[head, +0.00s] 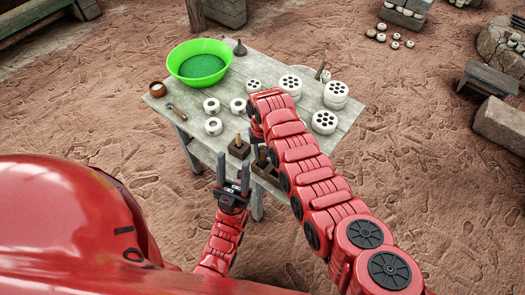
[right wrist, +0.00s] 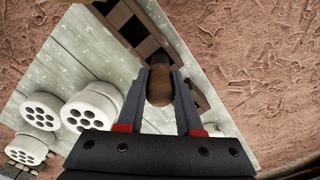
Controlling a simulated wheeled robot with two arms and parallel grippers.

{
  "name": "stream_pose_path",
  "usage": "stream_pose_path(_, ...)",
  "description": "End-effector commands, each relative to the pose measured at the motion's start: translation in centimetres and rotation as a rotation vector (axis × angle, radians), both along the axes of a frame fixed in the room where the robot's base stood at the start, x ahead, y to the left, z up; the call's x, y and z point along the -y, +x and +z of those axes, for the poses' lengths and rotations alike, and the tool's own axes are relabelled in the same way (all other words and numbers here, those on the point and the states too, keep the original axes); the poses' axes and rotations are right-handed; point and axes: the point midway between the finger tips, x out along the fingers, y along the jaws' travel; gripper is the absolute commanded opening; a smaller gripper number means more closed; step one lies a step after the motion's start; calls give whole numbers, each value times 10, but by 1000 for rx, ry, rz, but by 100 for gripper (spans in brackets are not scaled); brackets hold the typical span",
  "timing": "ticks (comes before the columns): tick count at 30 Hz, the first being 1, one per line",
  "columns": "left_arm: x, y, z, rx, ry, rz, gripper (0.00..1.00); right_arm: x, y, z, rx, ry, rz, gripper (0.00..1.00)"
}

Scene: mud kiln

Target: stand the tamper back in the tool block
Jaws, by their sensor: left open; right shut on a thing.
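In the right wrist view my right gripper (right wrist: 160,78) is shut on the tamper (right wrist: 158,88), whose rounded brown end shows between the fingers. The rest of the tamper is hidden. The dark wooden tool block (right wrist: 150,45) with square openings lies just beyond the fingertips, by the table edge. My left gripper (head: 233,174) is open and empty, in front of the table's near edge.
The grey table (head: 185,122) holds a green bowl (head: 200,62), a brown cup (head: 157,89), several white rings (head: 213,126) and white perforated discs (head: 324,122). In the right wrist view the discs (right wrist: 90,105) stand left of the gripper. Open ground surrounds the table.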

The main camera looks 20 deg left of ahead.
Motion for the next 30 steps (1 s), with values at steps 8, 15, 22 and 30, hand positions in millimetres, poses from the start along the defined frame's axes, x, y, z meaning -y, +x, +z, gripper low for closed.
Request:
stream_pose_path(8,0,0,-9,0,0,0,50,0,0,-10,0,0,0,0)
stream_pose_path(15,0,0,-15,0,0,0,50,0,0,-17,0,0,-1,0)
stream_pose_path(22,0,0,-16,0,0,0,50,0,0,-18,1,0,-1,54)
stream_pose_path(30,0,0,-16,0,0,0,50,0,0,-18,1,0,0,70)
